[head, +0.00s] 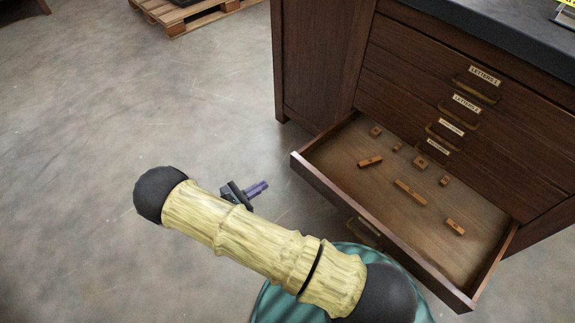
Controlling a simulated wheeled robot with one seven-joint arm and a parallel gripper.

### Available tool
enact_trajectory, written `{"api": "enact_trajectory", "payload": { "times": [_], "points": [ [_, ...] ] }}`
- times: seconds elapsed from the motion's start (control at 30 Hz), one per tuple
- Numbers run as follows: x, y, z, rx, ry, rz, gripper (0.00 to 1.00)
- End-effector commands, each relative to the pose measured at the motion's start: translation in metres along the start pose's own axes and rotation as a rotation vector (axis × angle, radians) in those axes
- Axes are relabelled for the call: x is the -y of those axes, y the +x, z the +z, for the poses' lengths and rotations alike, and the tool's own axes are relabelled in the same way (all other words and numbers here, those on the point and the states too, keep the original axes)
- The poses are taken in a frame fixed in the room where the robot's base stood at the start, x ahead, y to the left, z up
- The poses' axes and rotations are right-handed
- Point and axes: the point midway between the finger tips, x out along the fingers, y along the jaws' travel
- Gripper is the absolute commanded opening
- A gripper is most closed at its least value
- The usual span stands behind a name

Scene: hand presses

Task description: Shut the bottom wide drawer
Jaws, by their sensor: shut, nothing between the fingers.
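The wide drawer (385,243) is pulled far out of the dark wooden cabinet (320,60), below the closed labelled drawers. It appears to be the lowest one, but what lies under it is hidden. Its front panel faces down and left in the picture, with a label and handle (352,232) partly visible. My gripper (262,187) is shut and empty, left of the drawer's near-left corner. It shows as a dark body with purplish fingers pointing right, apart from the drawer in the picture. My arm hides part of the floor below the drawer front.
Several small wooden pieces (410,191) lie in the open drawer. Closed drawers with brass handles (476,92) rise above it under a dark countertop (500,35). A wooden pallet (195,17) lies at the back. The concrete floor (90,110) at left is clear.

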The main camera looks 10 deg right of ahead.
Motion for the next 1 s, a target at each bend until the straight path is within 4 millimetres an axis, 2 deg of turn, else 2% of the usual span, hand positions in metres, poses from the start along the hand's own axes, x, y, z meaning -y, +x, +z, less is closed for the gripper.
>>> {"api": "enact_trajectory", "payload": {
  "times": [0.07, 0.2, 0.57, 0.77, 1.0],
  "points": [
    [-0.005, -0.009, -0.009, 0.046, -0.022, 0.061, 0.0],
    [-0.008, -0.014, -0.013, 0.073, -0.032, 0.096, 0.0],
    [-0.008, -0.009, -0.012, 0.07, -0.031, 0.09, 0.0],
    [-0.009, 0.013, -0.012, 0.069, -0.032, 0.087, 0.0],
    [-0.013, 0.055, -0.01, 0.069, -0.031, 0.087, 0.0]
  ]
}}
